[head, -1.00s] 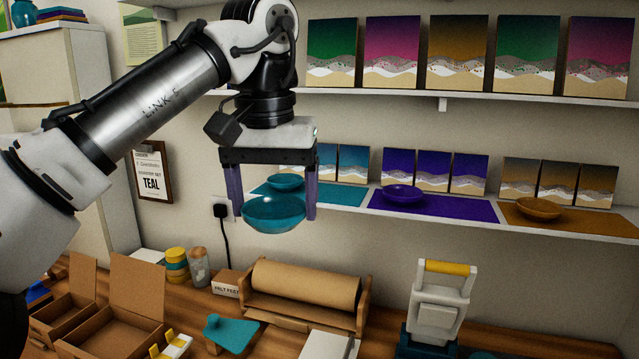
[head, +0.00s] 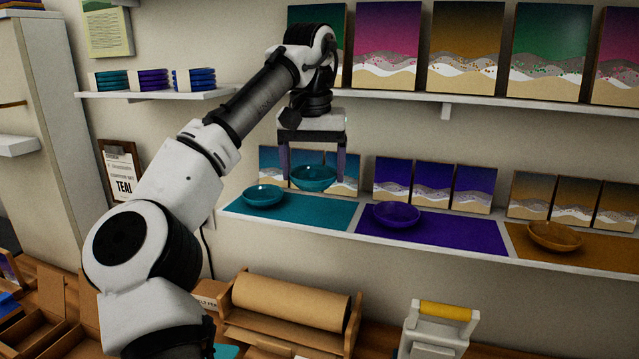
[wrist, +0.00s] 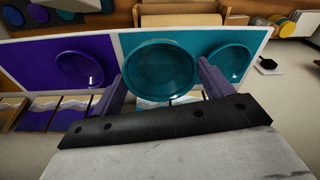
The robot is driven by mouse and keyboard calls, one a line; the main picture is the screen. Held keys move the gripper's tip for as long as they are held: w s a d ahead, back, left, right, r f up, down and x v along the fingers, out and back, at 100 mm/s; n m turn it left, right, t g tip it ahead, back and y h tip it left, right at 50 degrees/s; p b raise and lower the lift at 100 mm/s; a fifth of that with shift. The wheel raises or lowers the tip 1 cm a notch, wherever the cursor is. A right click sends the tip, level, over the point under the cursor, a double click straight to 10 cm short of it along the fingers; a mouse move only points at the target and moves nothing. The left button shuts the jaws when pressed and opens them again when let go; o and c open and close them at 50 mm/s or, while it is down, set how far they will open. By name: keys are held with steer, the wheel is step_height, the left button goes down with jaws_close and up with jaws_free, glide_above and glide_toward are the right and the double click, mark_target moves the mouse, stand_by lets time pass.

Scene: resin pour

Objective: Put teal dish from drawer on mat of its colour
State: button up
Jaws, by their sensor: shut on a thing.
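My gripper (head: 313,168) is shut on a teal dish (head: 313,179) and holds it level above the shelf. In the wrist view the held dish (wrist: 160,70) sits between the two purple fingers, over the teal mat (wrist: 131,41). In the head view the teal mat (head: 315,214) lies on the shelf, and a second teal dish (head: 264,196) rests on its left part. The held dish appears above the right part of the mat, apart from it. The order clipboard (head: 119,171) on the wall shows the word TEAL, partly cut by my arm.
A purple mat (head: 465,236) with a purple dish (head: 396,214) and an ochre mat (head: 590,252) with an ochre dish (head: 554,236) lie to the right on the same shelf. Teal panels (head: 342,173) stand behind the teal mat. An upper shelf (head: 500,105) runs above.

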mark_target(320, 173)
steer(key=w, duration=0.1)
steer(key=w+d+p, duration=0.1)
steer(key=shift+w+r, duration=0.1)
steer(key=shift+w, duration=0.25)
steer(key=shift+w+d+f, duration=0.1)
steer(key=shift+w+f, duration=0.1)
steer(key=shift+f, duration=0.3)
steer(key=shift+w+f, duration=0.15)
steer(key=shift+f, duration=0.3)
step_height(320, 173, down, 5)
steer(key=shift+r, duration=0.1)
steer(key=shift+w+p, duration=0.15)
steer(key=shift+p, duration=0.15)
steer(key=shift+f, duration=0.25)
steer(key=shift+f, duration=0.2)
steer(key=o, duration=1)
